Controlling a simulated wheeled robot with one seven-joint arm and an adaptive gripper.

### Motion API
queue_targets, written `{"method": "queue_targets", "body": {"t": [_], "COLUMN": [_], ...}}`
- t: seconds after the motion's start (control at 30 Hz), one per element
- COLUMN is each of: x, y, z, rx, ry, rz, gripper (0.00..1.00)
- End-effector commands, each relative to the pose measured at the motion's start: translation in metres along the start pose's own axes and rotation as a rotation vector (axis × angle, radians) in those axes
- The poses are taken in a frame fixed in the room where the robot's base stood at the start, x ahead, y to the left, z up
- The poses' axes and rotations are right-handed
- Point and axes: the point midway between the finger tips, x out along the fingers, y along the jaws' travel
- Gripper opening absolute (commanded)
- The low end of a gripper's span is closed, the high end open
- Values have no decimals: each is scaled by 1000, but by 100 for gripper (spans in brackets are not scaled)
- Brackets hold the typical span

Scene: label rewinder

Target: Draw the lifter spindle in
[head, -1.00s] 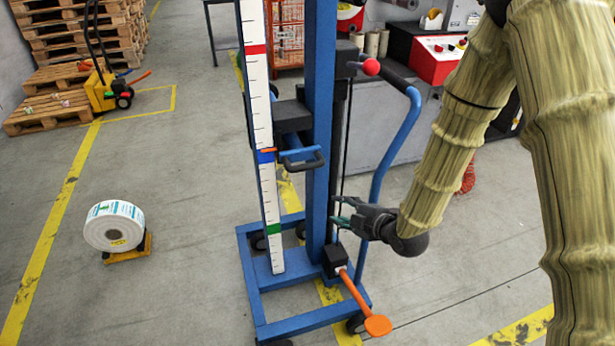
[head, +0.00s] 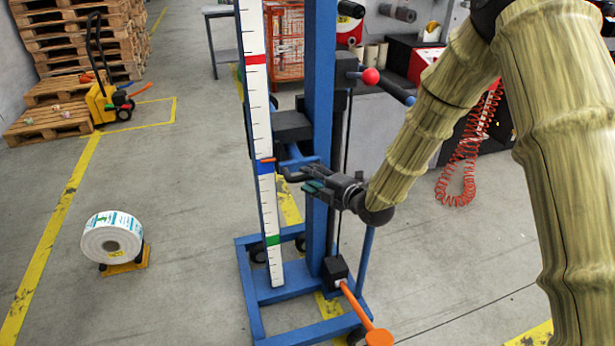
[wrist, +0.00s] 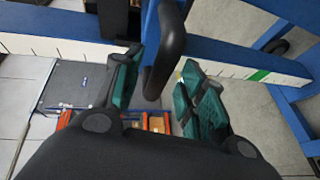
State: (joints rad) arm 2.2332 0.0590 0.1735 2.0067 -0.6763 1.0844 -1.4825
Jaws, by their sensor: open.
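The blue lifter (head: 319,120) stands mid-view with a white scale (head: 257,100) and a black carriage block (head: 292,126). At the carriage I see blue bars (head: 299,161) and a black handle (head: 294,176); which part is the spindle I cannot tell clearly. My gripper (head: 312,181) is at the handle's height, right at it. In the wrist view my gripper (wrist: 160,88) is open, with green pads on both sides of the rounded black handle end (wrist: 166,50). A gap shows beside the handle; no firm grasp is visible.
An orange pedal (head: 378,337) sticks out at the lifter's base (head: 270,295). A red-knobbed lever (head: 371,76) is on the column's right. A label roll (head: 112,237) rests on a small yellow stand at left. A red coiled hose (head: 460,185) hangs behind my arm.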

Motion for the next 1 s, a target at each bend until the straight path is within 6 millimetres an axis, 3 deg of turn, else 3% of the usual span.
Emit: {"method": "queue_targets", "body": {"t": [0.2,0.57,0.8,1.0], "x": [18,21,21,21], "y": [-1,0,-1,-1], "z": [0,0,0,0], "rx": [0,1,1,1], "ry": [1,0,0,0], "rz": [-1,-1,-1,-1], "gripper": [41,41,0,0]}}
